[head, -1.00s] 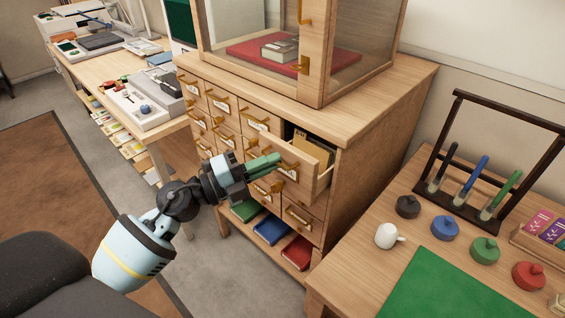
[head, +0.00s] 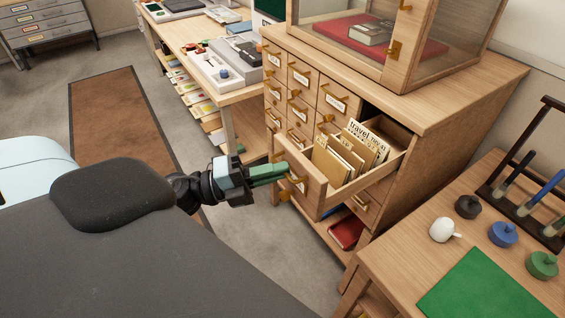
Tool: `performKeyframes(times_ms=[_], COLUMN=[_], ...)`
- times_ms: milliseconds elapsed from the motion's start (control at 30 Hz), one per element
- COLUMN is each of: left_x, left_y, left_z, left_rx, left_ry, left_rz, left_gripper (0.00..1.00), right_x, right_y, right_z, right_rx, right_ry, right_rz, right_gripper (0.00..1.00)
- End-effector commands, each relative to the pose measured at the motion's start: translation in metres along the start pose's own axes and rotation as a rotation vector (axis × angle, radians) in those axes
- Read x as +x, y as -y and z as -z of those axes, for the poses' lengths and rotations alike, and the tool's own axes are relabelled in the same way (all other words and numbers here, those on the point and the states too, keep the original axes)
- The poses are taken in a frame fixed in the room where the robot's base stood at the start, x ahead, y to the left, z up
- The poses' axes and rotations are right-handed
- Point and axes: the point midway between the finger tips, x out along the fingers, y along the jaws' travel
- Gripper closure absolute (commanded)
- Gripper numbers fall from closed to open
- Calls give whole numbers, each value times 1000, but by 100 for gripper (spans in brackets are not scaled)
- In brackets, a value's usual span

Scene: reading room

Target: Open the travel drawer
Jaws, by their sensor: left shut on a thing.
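The travel drawer (head: 309,188) stands well out from the upper right of the wooden card cabinet (head: 413,181). Cards (head: 340,160) stand in it, and a divider at the back reads "travel" (head: 362,134). My left gripper (head: 284,171), with green fingers, is at the drawer's front, shut on its brass handle (head: 296,183). The fingers partly hide the handle. My right gripper is not in view.
A glass case (head: 440,30) with a book on a red cushion tops the cabinet. A table at right holds a white mug (head: 442,230), coloured lidded pots and a green mat (head: 480,285). A desk (head: 190,50) stands behind at left. Floor left of the cabinet is clear.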

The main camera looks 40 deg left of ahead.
Motion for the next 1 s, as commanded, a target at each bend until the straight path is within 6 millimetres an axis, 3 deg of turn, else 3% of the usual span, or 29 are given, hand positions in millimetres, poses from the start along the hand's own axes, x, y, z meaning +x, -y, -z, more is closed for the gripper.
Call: performKeyframes(times_ms=[400,433,600,1000], left_x=[-1,-1,-1,-11], left_y=[1,1,0,-2], left_z=[0,0,0,0], left_rx=[0,0,0,-4], left_ry=[1,1,1,3], left_rz=[1,1,1,-3], left_gripper=[100,90,72,72], right_x=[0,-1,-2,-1], right_y=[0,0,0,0], right_z=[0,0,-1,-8], right_rx=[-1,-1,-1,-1], right_ry=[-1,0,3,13], right_rz=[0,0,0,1], right_gripper=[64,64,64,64])
